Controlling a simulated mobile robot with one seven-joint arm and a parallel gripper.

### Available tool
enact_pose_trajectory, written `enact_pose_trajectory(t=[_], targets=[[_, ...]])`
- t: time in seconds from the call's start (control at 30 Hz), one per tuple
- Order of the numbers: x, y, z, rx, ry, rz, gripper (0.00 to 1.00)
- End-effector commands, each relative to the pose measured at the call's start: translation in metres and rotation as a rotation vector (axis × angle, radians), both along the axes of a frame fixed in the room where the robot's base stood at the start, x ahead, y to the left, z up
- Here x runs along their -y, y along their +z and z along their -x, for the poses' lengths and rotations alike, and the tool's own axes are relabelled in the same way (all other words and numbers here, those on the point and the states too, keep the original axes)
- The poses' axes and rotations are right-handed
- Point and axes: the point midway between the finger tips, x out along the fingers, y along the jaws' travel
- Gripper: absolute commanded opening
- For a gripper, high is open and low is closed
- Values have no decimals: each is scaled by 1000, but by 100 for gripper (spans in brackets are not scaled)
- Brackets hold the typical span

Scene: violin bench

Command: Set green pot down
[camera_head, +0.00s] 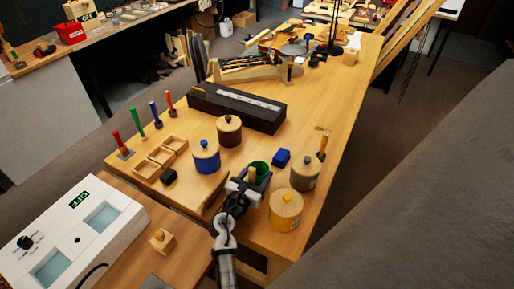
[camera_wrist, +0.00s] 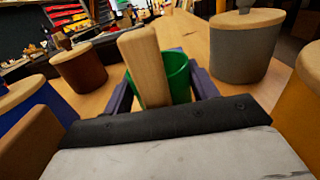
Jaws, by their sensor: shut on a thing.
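The green pot (camera_head: 261,169) is an open-topped green cup at the end of my arm, over the right front part of the bench. In the wrist view the green pot (camera_wrist: 177,76) sits between the two dark purple fingers of my gripper (camera_wrist: 163,88). My gripper (camera_head: 249,180) is shut on it. A pale wooden bar (camera_wrist: 143,66) stands in front of the pot in the wrist view; I cannot tell if it is joined to it. The pot's base is hidden, so I cannot tell if it touches the bench.
Lidded pots stand close by: blue (camera_head: 206,157), brown (camera_head: 229,131), grey (camera_head: 305,172) and yellow (camera_head: 286,210). A long black box (camera_head: 237,107) lies behind. Bare bench (camera_head: 325,105) shows farther back on the right.

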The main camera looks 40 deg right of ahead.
Motion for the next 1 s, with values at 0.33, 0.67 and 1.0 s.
enact_pose_trajectory(t=[0.33, 0.67, 1.0], targets=[[0, -6, 0, 0, 0, 0, 36], [0, -11, 0, 1, 0, 0, 65], [0, -11, 0, 0, 0, 0, 84]])
